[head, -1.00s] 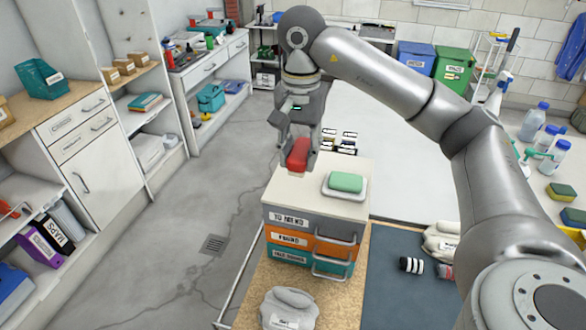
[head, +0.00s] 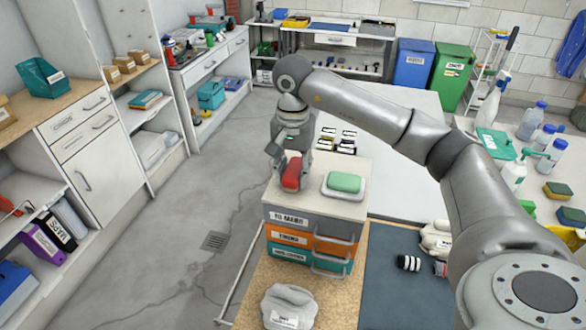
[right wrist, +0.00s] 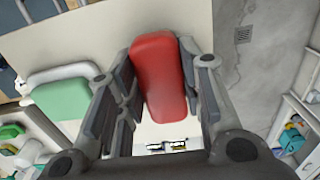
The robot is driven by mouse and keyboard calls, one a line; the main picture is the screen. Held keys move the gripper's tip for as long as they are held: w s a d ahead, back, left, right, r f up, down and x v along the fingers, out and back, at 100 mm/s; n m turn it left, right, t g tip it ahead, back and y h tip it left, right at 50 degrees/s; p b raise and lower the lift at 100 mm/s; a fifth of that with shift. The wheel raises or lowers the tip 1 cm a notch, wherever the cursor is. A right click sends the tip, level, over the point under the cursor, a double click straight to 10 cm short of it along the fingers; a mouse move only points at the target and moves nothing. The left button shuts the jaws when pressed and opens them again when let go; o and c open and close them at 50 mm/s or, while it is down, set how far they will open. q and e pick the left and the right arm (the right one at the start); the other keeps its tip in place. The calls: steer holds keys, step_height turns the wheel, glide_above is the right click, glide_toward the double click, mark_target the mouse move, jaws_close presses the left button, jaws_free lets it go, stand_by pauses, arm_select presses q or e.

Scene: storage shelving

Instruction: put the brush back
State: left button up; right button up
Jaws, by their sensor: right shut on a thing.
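My right gripper (head: 291,170) is shut on the red brush (head: 292,176) at the back left of the top of a drawer stack (head: 318,206). In the right wrist view the brush (right wrist: 160,75) sits between the two fingers of the gripper (right wrist: 165,90); only its smooth red body shows, and no bristles can be seen. I cannot tell whether the brush touches the stack top. A green block (head: 345,181) lies on a white dish (head: 345,194) on the same top, to the right of the brush. My left gripper is not in view.
The stack stands on a bench with a dark mat (head: 390,290). A grey bundle (head: 288,306) lies in front of the stack. Small labelled items (head: 340,142) lie behind it. Bottles (head: 532,120) and sponges (head: 557,190) stand at the right. Open floor (head: 170,240) lies at the left.

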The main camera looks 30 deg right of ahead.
mark_target(293, 171)
steer(key=shift+f, duration=0.2)
steer(key=o, duration=0.9)
steer(key=shift+r, duration=0.1)
step_height(293, 171, up, 12)
steer(key=shift+r, duration=0.1)
